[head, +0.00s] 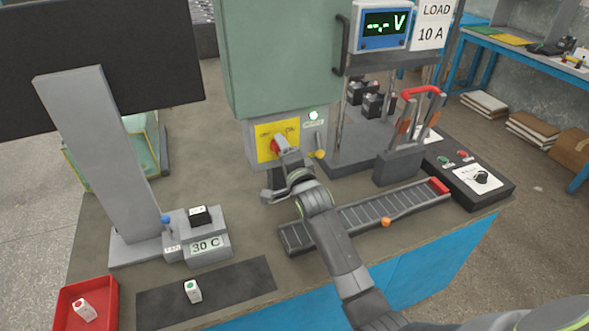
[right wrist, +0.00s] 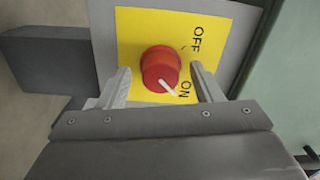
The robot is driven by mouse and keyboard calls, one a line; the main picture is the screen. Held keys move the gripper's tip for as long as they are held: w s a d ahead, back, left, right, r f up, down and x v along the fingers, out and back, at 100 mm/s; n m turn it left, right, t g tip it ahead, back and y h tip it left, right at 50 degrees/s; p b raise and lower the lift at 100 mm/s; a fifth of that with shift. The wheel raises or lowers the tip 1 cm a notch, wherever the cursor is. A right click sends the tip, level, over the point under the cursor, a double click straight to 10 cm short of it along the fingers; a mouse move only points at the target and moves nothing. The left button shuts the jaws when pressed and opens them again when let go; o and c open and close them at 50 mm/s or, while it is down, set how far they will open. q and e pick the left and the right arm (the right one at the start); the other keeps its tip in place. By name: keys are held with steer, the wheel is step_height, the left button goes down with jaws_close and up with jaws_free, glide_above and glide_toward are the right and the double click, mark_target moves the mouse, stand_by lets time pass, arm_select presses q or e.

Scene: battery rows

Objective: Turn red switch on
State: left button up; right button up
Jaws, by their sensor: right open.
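The red switch is a round red knob (right wrist: 160,66) on a yellow plate (right wrist: 133,30) marked OFF and ON. Its white pointer line slants down and right, toward the ON label. In the head view the red knob (head: 276,146) and yellow plate (head: 264,131) are on the front of a grey-green cabinet, partly covered by my right gripper (head: 272,171). In the right wrist view my right gripper (right wrist: 160,82) is open, one finger on each side of the knob, with gaps visible. My left gripper is not in view.
A small pale light (head: 313,115) glows on the cabinet panel, with a yellow knob (head: 320,154) below it. A slotted rack (head: 372,212) lies near my right arm. A tall grey post (head: 98,140) stands left, and a red tray (head: 62,311) sits front left.

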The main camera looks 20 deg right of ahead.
steer(key=s+b, duration=0.1)
steer(key=s, duration=1.6)
steer(key=shift+d, duration=0.3)
steer(key=shift+f, duration=0.1)
